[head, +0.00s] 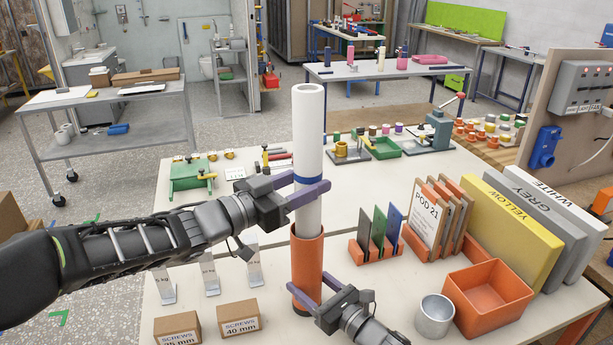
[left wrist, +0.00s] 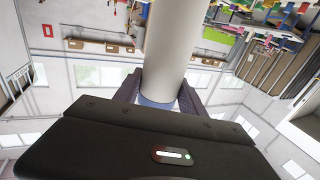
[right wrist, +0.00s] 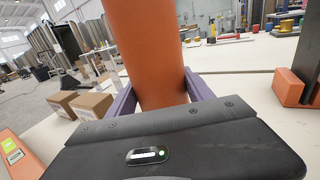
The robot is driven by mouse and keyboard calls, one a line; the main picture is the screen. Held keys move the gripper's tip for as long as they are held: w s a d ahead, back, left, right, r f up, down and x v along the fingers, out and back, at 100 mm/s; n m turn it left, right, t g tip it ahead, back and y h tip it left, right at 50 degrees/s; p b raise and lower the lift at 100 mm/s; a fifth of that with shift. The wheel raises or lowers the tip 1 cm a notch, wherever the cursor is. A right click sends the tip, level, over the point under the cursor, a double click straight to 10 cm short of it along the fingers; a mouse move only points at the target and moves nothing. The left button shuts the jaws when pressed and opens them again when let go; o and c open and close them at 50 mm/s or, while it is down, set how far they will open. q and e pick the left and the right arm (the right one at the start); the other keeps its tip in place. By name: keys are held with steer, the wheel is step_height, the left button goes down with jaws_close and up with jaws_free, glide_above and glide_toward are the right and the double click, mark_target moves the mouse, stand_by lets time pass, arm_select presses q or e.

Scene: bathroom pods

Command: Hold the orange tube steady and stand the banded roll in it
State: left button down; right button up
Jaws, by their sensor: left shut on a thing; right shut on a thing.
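The orange tube (head: 308,258) stands upright on the white table. My right gripper (head: 318,299) is shut around its lower part; the right wrist view also shows the tube (right wrist: 147,45) between the fingers. The banded roll (head: 308,130), white with a blue band, is upright above the tube, and its lower end meets or enters the tube's mouth. How deep it sits is hard to tell. My left gripper (head: 307,191) is shut on the roll just below or at the blue band. The left wrist view shows the roll (left wrist: 178,50) between the fingers.
To the right stand a card rack (head: 375,240), an orange bin (head: 487,293), a metal cup (head: 434,316) and a yellow binder (head: 508,225). Screw boxes (head: 238,318) lie at front left. A green bench tool (head: 190,175) stands at back left.

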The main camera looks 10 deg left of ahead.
arm_select(q)
steer(key=shift+f, duration=1.05)
arm_select(e)
steer(key=shift+w+d+f, duration=0.1)
steer(key=shift+f, duration=0.3)
arm_select(q)
steer(key=c, duration=0.6)
jaws_free()
steer(key=v, duration=1.2)
steer(key=shift+s, duration=0.15)
arm_select(e)
steer(key=o, duration=1.6)
steer(key=shift+r, duration=0.25)
